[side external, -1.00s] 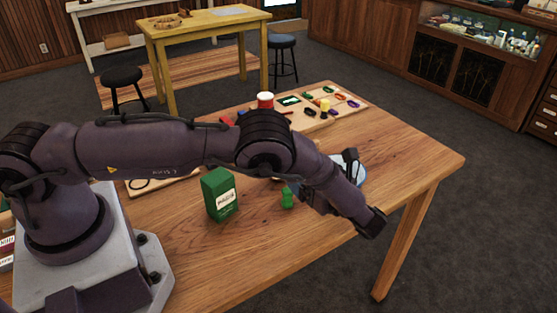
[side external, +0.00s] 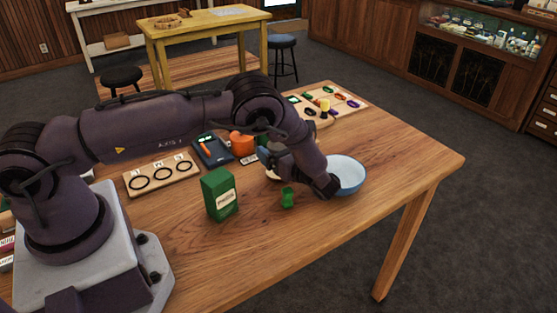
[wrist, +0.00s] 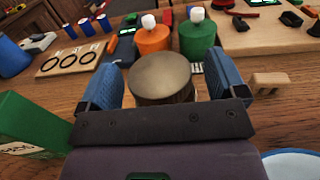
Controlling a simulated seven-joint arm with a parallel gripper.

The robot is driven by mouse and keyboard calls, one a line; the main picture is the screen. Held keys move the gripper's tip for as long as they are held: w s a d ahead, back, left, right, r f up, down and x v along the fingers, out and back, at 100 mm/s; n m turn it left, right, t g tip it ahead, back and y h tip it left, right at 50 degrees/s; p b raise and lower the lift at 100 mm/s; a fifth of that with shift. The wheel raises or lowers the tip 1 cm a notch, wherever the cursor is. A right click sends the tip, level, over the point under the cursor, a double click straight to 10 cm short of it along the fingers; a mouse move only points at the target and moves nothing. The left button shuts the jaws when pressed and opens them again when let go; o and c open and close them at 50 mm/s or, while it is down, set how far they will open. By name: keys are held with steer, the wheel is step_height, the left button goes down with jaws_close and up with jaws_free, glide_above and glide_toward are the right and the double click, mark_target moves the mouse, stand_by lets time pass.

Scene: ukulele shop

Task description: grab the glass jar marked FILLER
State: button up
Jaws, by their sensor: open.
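A round jar with a dull metallic lid (wrist: 160,76) stands between my gripper's fingers in the wrist view. Its body is mostly hidden below the lid, and no FILLER label can be read. My gripper (wrist: 162,62) is open, with one blue finger on each side of the jar. A narrow gap shows beside the lid, and I cannot tell whether either finger touches the jar. In the side external view my wrist hides most of the jar.
An orange bottle (wrist: 153,40) and a green bottle (wrist: 198,38) stand close behind the jar. A green box (side external: 219,194), a small green object (side external: 287,198) and a pale blue bowl (side external: 347,175) are nearby. A ring board (side external: 160,174) lies left. The table's right front is clear.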

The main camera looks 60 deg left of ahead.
steer(key=shift+a, duration=0.2)
steer(key=c, duration=1)
steer(key=shift+c, duration=1.1)
steer(key=shift+r, duration=0.15)
